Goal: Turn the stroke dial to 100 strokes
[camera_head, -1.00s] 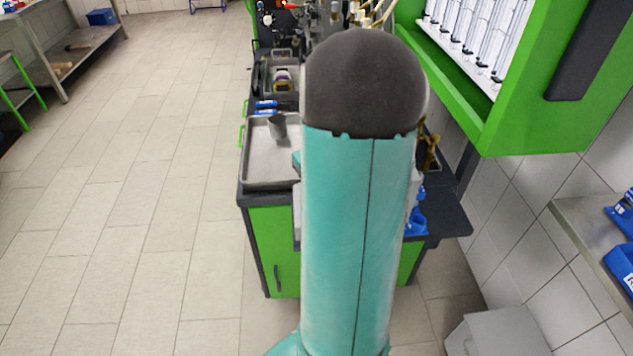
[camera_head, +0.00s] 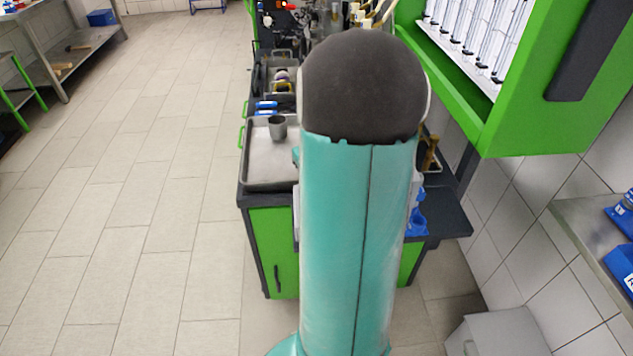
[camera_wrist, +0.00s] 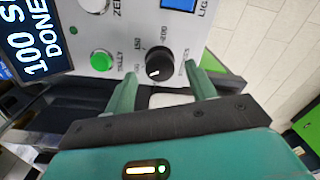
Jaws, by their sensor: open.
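In the wrist view, the stroke dial (camera_wrist: 159,66) is a round black knob on a light grey panel (camera_wrist: 125,25). Labels around it include 150 and 200. My gripper (camera_wrist: 163,75) is open, with one green finger on each side of the dial's near edge. The fingers are apart from each other with nothing held between them. I cannot tell whether they touch the knob. A dark display (camera_wrist: 35,40) at the left shows "100 S" and "DONE", partly cut off. In the head view my arm hides the gripper and the dial.
A green button (camera_wrist: 101,61) and a blue button (camera_wrist: 180,4) sit near the dial. In the head view, a metal tray (camera_head: 268,165) with a grey cup (camera_head: 278,128) stands left of my arm. A green cabinet (camera_head: 480,130) overhangs at the right. Open floor lies left.

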